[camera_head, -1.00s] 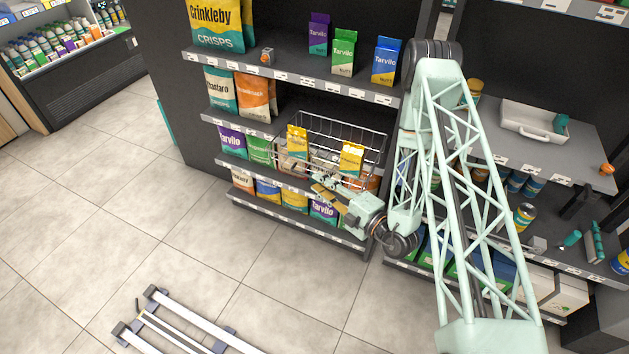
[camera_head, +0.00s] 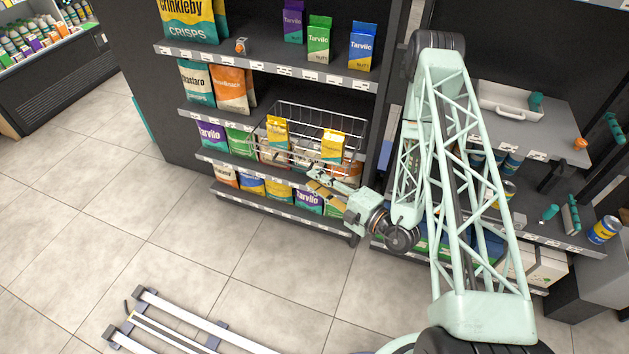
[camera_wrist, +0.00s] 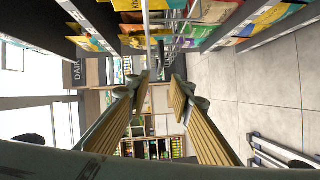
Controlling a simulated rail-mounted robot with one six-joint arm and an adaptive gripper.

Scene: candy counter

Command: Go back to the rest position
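My gripper (camera_head: 318,184) is in front of the shelf unit, just below and in front of the wire basket (camera_head: 309,136). In the wrist view my gripper (camera_wrist: 160,88) has its two ribbed fingers spread apart, with nothing between them. Two yellow packets, a left one (camera_head: 277,132) and a right one (camera_head: 332,146), stand upright in or at the basket. Part of the basket's lower side is hidden by the shelf front and my gripper.
Shelves with bagged and boxed snacks, such as the blue box (camera_head: 362,46), rise close behind my gripper. A white tray (camera_head: 510,104) is on the right-hand shelf. A metal rail frame (camera_head: 175,325) lies on the floor at lower left. The tiled floor between is clear.

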